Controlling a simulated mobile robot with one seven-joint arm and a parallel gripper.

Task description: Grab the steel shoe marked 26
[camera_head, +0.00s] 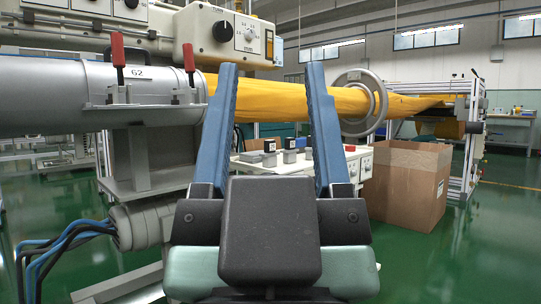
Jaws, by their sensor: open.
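My gripper (268,82) is in the foreground, its two blue fingers wide apart and pointing ahead, with nothing between them at the tips. Beyond the fingers, on a white table (278,165), stand a few small grey metal blocks with dark tops. One block (269,158) shows between the fingers, and another block (290,155) stands just right of it. A further one (307,148) is close to the right finger. Their markings are too small to read, so I cannot tell which is marked 26. The gripper is apart from them.
Yellow felt (270,100) runs across behind the fingers, through a metal ring (376,112). A cardboard box (400,185) stands on the green floor at right. Blue and black cables hang at lower left.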

